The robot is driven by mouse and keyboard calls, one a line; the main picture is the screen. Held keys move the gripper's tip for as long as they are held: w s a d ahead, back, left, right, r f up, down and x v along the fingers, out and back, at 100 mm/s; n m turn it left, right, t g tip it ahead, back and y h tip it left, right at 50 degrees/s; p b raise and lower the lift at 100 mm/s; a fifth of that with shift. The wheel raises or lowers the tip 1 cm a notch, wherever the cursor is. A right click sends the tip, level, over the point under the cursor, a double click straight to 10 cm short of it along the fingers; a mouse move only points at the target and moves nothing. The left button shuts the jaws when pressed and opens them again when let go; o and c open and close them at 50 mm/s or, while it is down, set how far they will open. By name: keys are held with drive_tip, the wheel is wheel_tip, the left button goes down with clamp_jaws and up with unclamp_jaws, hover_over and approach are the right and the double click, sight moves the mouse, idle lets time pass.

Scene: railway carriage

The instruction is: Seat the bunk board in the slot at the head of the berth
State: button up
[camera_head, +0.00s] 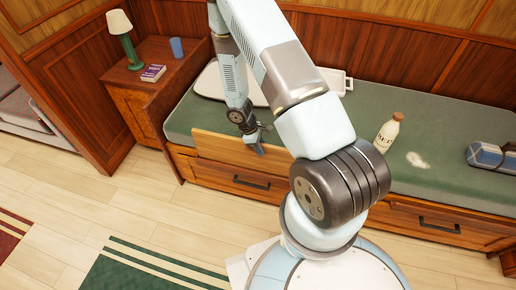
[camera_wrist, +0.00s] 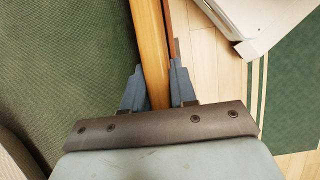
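The bunk board (camera_head: 215,147) is a pale wooden plank standing on edge along the front left side of the berth (camera_head: 183,116), against the green mattress. My gripper (camera_head: 256,139) is at the board's upper edge, part of it behind my arm. In the wrist view, the blue fingers of my gripper (camera_wrist: 158,90) lie one on each side of the board (camera_wrist: 150,40) and appear to touch it. The board's right end is hidden behind my arm in the head view. I cannot make out the slot at the head of the berth.
A cabinet (camera_head: 130,98) left of the berth carries a green lamp (camera_head: 127,45), a book (camera_head: 153,73) and a blue cup (camera_head: 177,47). On the mattress are a white pillow (camera_head: 208,82), a bottle (camera_head: 387,134) and a blue checked roll (camera_head: 485,155). Floor in front is open.

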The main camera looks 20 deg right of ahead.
drive_tip(key=o, duration=0.4)
drive_tip(key=v, duration=1.2)
drive_tip(key=shift+d+r, duration=0.1)
drive_tip(key=shift+r, duration=0.3)
drive_tip(key=s+d+r+m+t, duration=0.1)
drive_tip(key=r+m, duration=0.1)
drive_tip(key=r, duration=0.7)
drive_tip(key=s+d+r+m+t+y, duration=0.1)
drive_tip(key=r+m, duration=0.1)
drive_tip(key=r, duration=0.8)
drive_tip(key=s+d+r+m+t, duration=0.1)
drive_tip(key=r+m+t, duration=0.1)
drive_tip(key=r, duration=0.7)
drive_tip(key=s+r+m+t+y, duration=0.1)
drive_tip(key=s+r, duration=0.5)
drive_tip(key=s+r+m+t+y, duration=0.1)
drive_tip(key=s+r+m+t, duration=0.1)
drive_tip(key=s+r, duration=0.4)
drive_tip(key=s+a+r+m+t, duration=0.1)
drive_tip(key=s+r, duration=0.5)
drive_tip(key=shift+s+r+m+y, duration=0.1)
drive_tip(key=shift+s+m+y, duration=0.3)
